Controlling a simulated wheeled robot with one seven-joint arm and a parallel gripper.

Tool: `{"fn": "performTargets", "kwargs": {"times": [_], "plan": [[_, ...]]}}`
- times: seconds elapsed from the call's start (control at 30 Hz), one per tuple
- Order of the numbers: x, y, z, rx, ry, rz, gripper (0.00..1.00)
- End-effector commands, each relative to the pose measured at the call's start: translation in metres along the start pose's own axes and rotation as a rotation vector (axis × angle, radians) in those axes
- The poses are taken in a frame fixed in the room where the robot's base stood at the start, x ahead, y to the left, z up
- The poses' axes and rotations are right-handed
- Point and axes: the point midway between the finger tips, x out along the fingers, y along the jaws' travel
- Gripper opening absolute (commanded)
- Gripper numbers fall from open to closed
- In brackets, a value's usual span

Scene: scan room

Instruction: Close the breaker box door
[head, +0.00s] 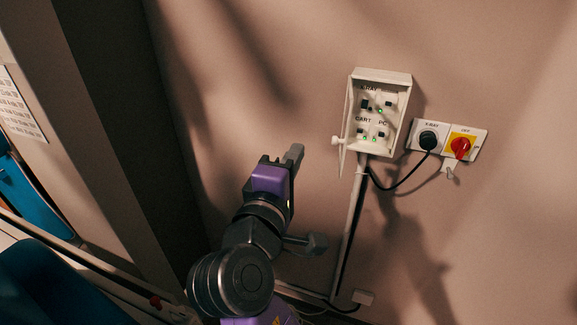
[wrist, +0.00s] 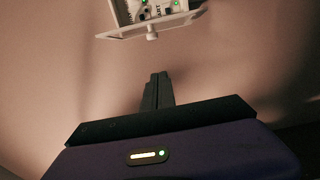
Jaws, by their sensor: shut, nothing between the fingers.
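The breaker box (head: 381,112) is a white box on the wall, with dark switches and green lights inside. Its door (head: 346,112) stands open on the left side, seen nearly edge-on, with a small round knob (head: 337,140) at its lower part. In the wrist view the door (wrist: 150,28) and knob (wrist: 152,37) show at the top, with the box interior (wrist: 150,10) behind, cut off by the picture edge. My gripper (head: 295,154) is shut and empty, left of and a little below the door, apart from it. Its fingers also show in the wrist view (wrist: 157,78).
To the right of the box are a black plug in an X-RAY socket (head: 428,139) and a red rotary switch on a yellow plate (head: 461,148). A pale conduit (head: 351,230) runs down the wall below the box. Blue furniture (head: 40,285) stands at the lower left. The wall left of the door is clear.

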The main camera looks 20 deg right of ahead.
Motion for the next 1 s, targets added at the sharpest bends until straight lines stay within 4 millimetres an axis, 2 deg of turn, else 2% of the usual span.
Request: {"fn": "performTargets", "kwargs": {"times": [0.03,0.17,0.3,0.5,1.0], "plan": [[0.011,0.001,0.002,0.0,-0.005,-0.001,0.0],[0.035,0.002,0.002,0.001,-0.004,-0.001,0.0],[0.038,0.001,0.022,0.001,-0.001,-0.002,0.0],[0.042,0.0,0.037,0.002,0.0,-0.001,0.0],[0.042,0.0,0.041,0.001,0.007,-0.001,0.0]]}}
